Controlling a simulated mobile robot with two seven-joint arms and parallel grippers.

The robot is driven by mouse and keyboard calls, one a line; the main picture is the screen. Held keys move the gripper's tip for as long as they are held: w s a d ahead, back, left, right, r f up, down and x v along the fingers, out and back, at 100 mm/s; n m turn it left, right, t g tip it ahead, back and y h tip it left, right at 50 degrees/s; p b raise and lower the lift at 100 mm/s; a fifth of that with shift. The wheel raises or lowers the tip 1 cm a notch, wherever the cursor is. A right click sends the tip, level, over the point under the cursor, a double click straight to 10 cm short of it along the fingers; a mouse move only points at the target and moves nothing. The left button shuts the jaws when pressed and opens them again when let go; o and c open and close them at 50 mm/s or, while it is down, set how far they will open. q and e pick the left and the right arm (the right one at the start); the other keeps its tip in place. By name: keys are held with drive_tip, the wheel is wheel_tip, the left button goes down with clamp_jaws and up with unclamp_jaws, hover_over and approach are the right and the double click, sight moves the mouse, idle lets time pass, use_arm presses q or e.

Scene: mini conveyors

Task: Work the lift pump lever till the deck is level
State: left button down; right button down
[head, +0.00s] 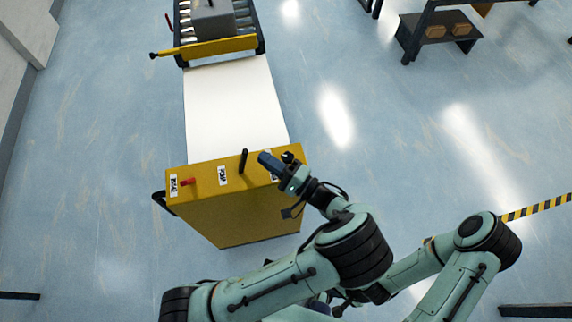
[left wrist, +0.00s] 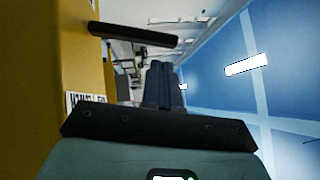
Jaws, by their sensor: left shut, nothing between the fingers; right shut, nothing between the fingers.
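The yellow lift unit (head: 235,205) stands in front of me with the white deck (head: 230,100) stretching behind it. The black pump lever (head: 243,160) sticks up from its top edge by a PUMP label. My left gripper (head: 268,160) is shut and empty, just right of the lever and apparently apart from it. In the left wrist view the dark fingers (left wrist: 165,85) are together, and the black lever (left wrist: 133,37) juts from the yellow face above and left of them. I cannot tell whether the deck is level. My right gripper does not show.
A red knob (head: 187,182) sits left of the lever on the lift unit. Beyond the deck, a roller conveyor (head: 187,45) with a yellow bar (head: 215,47) carries a grey box (head: 212,20). A dark shelf (head: 410,42) stands at upper right. The floor right of the lift is clear.

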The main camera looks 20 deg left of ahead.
use_arm(q)
drive_tip(key=shift+s+a+r, duration=0.3)
drive_tip(key=shift+s+a, duration=0.25)
drive_tip(key=shift+a, duration=0.3)
drive_tip(key=shift+r, duration=0.15)
